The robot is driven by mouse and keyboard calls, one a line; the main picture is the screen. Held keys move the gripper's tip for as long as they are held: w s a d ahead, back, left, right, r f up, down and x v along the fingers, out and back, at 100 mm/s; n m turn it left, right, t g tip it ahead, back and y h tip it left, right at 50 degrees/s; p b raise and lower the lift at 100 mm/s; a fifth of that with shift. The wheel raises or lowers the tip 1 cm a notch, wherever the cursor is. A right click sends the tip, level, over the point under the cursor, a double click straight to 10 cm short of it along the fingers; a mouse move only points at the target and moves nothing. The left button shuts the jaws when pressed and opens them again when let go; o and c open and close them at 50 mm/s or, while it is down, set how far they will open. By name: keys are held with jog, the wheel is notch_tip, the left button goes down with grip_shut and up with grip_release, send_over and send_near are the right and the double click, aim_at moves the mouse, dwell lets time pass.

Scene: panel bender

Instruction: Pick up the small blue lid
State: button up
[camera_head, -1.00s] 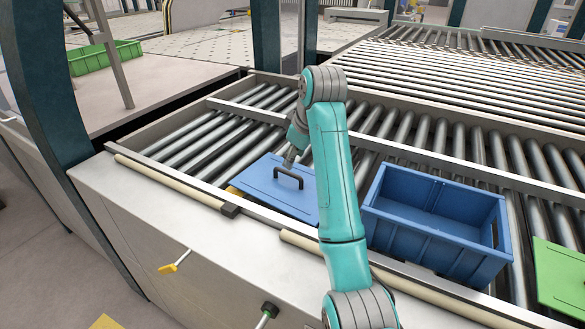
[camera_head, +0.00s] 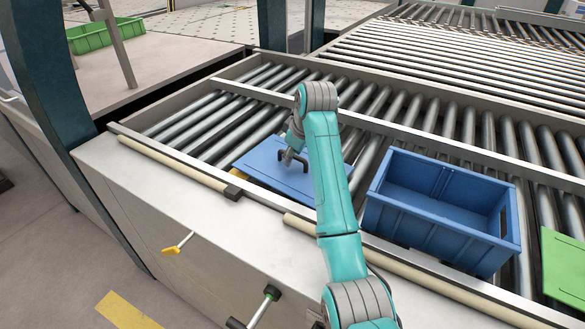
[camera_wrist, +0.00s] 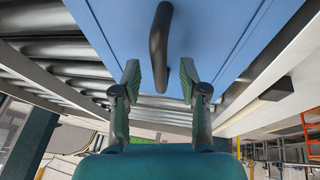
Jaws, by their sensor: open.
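The small blue lid (camera_head: 272,166) lies flat on the roller conveyor, left of the blue crate, with a dark bar handle (camera_head: 298,158) on top. In the wrist view the lid (camera_wrist: 215,30) fills the top, and its black handle (camera_wrist: 159,45) reaches down toward the space between the fingers. My gripper (camera_wrist: 159,80) is open, with one finger on each side of the handle's near end and a gap on both sides. In the head view my arm hides part of the lid's right side, and my gripper (camera_head: 290,157) shows only partly.
The open, empty blue crate (camera_head: 430,235) stands right of my arm. A green lid (camera_head: 565,262) lies at the far right. A cream rail (camera_head: 175,163) runs along the front edge of the conveyor. A green crate (camera_head: 105,36) is at the far left. A yellow-handled lever (camera_head: 172,250) sticks out from the front panel.

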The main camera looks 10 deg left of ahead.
jog(key=shift+w+a+f, duration=0.2)
jog(key=shift+w+f, duration=0.05)
jog(key=shift+f, duration=0.4)
grip_shut()
